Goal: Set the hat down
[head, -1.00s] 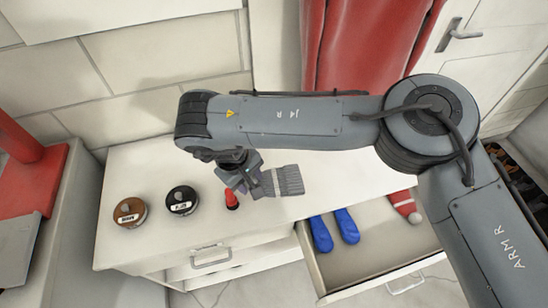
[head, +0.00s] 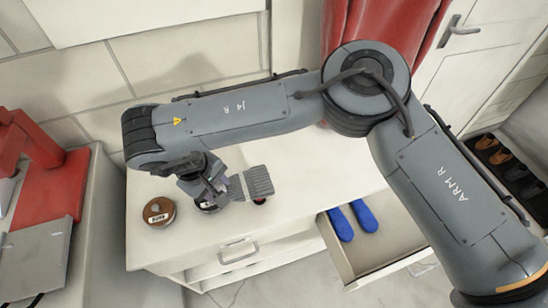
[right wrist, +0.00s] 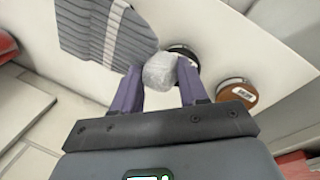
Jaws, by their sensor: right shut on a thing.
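The hat (head: 259,181) is grey, ribbed and striped, with a pale pompom. My right gripper (head: 221,190) is above the white dresser top, shut on the pompom. In the right wrist view, the pompom (right wrist: 160,72) sits between the purple fingers of the right gripper (right wrist: 161,85), and the striped knit body (right wrist: 105,38) extends to the upper left. The hat is over the dresser top; I cannot tell whether it touches it. My left gripper is not in view.
On the dresser (head: 310,170) stand a brown tin (head: 158,212) and a black tin (right wrist: 183,50), mostly hidden by my gripper. A small red object (head: 260,201) shows under the hat. An open drawer (head: 349,262) holds blue items (head: 340,222). The dresser top right of the hat is clear.

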